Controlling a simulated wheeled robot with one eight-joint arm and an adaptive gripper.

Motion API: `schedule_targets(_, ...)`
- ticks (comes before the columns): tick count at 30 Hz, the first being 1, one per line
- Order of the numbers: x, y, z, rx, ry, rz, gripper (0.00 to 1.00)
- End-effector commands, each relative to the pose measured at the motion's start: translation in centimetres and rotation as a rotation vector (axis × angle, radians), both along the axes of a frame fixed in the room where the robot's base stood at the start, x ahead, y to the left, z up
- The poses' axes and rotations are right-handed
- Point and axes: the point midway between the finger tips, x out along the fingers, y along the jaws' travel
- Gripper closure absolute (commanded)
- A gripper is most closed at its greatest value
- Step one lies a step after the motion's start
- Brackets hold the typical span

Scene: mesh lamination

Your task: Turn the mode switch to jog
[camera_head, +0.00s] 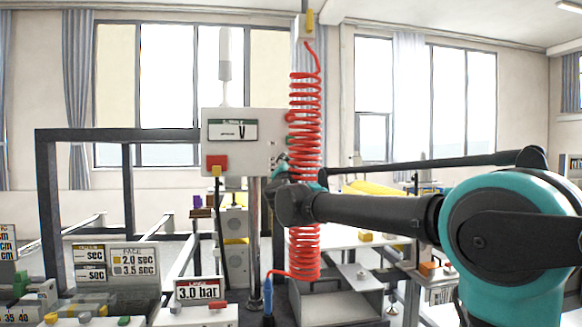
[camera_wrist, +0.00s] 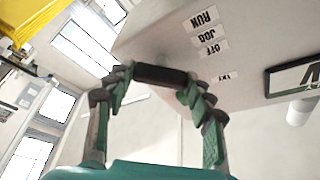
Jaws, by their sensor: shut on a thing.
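The grey control box (camera_head: 228,146) stands on a post in the head view. Its side panel shows upside down in the wrist view (camera_wrist: 150,45), with labels reading RUN, JOG and OFF and a smaller, unclear one. My gripper (camera_wrist: 160,76) has its green-padded fingers shut on the dark bar-shaped handle of the mode switch (camera_wrist: 160,74), one finger at each end. I cannot tell which label the handle points to. In the head view my gripper (camera_head: 283,168) is at the box's right side, partly hidden by the red coiled hose, and the switch is hidden.
The red coiled hose (camera_head: 305,120) hangs right beside the box and my arm. A red button (camera_head: 217,163) is on the box front. A 3.0 bar sign (camera_head: 200,289) and a 2.0/3.5 sec panel (camera_head: 135,268) stand lower left. A dark frame (camera_head: 48,200) is at left.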

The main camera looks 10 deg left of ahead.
Motion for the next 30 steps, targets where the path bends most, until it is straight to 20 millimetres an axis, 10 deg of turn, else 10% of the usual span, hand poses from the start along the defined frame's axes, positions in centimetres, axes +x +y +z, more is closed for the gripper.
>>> schedule_targets(4,0.0,0.0,-0.1,0.000,0.000,0.000,0.76)
schedule_targets(5,0.0,0.0,-0.1,0.000,0.000,0.000,0.44)
schedule_targets(9,0.0,0.0,0.0,-0.001,0.000,0.000,0.27)
schedule_targets(21,-0.5,0.0,-0.1,-0.001,-0.001,0.000,0.26)
schedule_targets(30,-5.6,0.1,-1.6,-0.001,0.001,0.003,0.26)
